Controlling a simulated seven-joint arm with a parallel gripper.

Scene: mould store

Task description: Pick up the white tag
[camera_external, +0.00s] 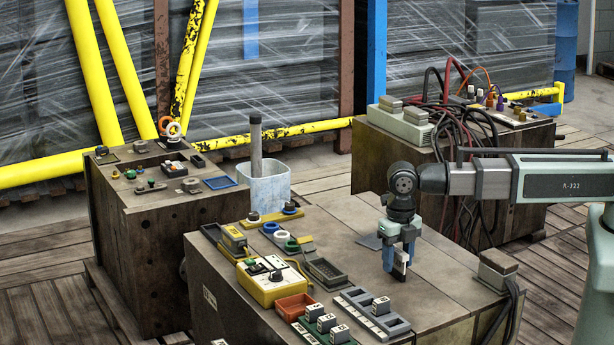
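My gripper (399,266) points down above the right part of the front bench, with blue fingers. A small white and dark patch shows at the fingertips; I cannot tell whether it is a held piece or part of a finger. No separate white tag can be picked out with certainty. Several small blocks with white marked faces stand at the bench's front: one block (381,305) in a grey slotted rack (357,315), and others, such as a block (326,322), by a green tray (304,334).
A yellow control box (268,283), an orange tray (294,307) and a dark grey tray (326,274) crowd the bench's left side. A flat grey piece (369,242) lies left of my gripper. A grey-topped box (497,268) stands at the right edge. The bench's middle is mostly clear.

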